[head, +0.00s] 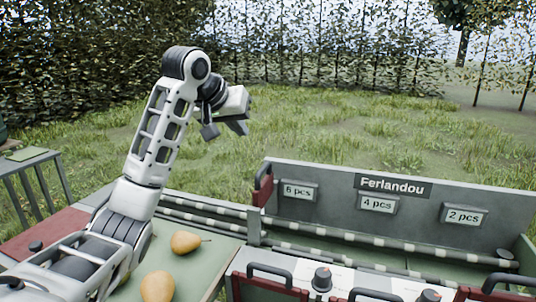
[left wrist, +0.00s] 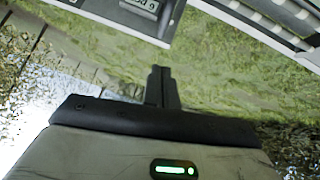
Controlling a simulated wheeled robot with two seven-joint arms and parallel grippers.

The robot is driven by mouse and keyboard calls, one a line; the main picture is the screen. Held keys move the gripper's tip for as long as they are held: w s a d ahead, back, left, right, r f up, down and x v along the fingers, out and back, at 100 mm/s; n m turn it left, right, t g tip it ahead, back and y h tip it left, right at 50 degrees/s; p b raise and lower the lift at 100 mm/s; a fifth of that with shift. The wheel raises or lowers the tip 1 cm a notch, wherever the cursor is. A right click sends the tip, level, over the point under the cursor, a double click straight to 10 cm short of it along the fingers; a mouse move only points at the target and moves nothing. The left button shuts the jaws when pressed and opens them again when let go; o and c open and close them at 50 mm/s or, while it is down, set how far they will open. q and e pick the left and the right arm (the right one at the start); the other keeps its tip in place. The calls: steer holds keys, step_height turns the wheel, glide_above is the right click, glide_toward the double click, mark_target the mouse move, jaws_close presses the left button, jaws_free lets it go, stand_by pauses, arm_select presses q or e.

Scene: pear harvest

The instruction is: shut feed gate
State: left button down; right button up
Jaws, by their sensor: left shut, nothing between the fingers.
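My right gripper is not in view.
Two pears (head: 187,242) (head: 158,287) lie on the green tray surface (head: 215,262). Striped rollers (head: 340,236) run along the panel marked "Ferlandou" with its piece-count labels. Black handles on red plates (head: 275,290) and dark knobs (head: 322,279) line the front.

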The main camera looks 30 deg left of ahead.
arm_select(q)
steer(key=p, duration=0.2)
glide_toward(264, 165)
steer(key=w+f, duration=0.3)
steer(key=w, duration=0.1)
steer(key=shift+w+a+f, duration=0.15)
steer(key=shift+w+f, duration=0.05)
steer(key=shift+f, duration=0.35)
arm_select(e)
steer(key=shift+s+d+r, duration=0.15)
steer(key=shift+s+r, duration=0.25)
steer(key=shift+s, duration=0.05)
arm_select(q)
steer(key=shift+f, duration=0.1)
